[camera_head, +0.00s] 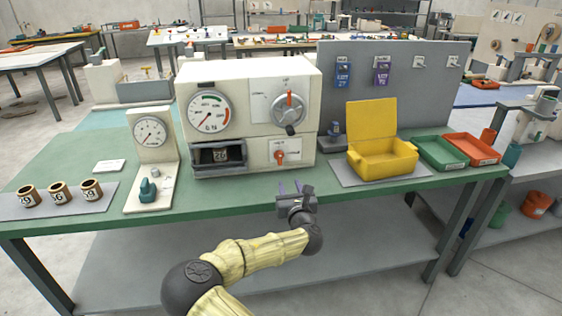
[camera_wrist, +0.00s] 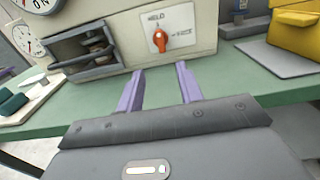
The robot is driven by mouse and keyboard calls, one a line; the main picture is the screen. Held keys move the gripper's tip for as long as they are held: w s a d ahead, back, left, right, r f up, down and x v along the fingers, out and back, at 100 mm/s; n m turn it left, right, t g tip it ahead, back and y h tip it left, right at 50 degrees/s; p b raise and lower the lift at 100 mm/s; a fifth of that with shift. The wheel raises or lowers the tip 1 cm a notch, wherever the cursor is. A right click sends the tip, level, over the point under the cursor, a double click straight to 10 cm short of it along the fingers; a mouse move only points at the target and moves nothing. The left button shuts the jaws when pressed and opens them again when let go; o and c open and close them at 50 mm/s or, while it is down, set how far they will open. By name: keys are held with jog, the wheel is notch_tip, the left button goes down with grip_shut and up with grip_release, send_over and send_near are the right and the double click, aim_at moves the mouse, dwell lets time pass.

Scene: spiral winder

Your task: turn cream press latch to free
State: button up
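The cream press (camera_head: 250,112) stands at the middle of the green bench. Its latch (camera_head: 279,157) is a small orange knob on a white plate at the lower right of its front. In the wrist view the latch (camera_wrist: 160,40) points roughly upright, below a word that seems to read HELD; a second label sits to its right, too small to read surely. My gripper (camera_head: 291,188) is at the bench's front edge, in front of and below the latch. Its two purple fingers (camera_wrist: 159,84) are apart with nothing between them, and they do not touch the press.
Left of the latch is a dark open bay (camera_head: 218,155) holding a numbered roll. A gauge stand (camera_head: 150,150) and several brown cups (camera_head: 60,194) are further left. A yellow open box (camera_head: 383,160) stands right. The bench top before the latch is clear.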

aim_at(281, 159)
jog(key=p+x, duration=0.1)
jog(key=x, duration=1.4)
jog(key=shift+f, duration=0.1)
jog(key=shift+c, duration=0.3)
grip_shut()
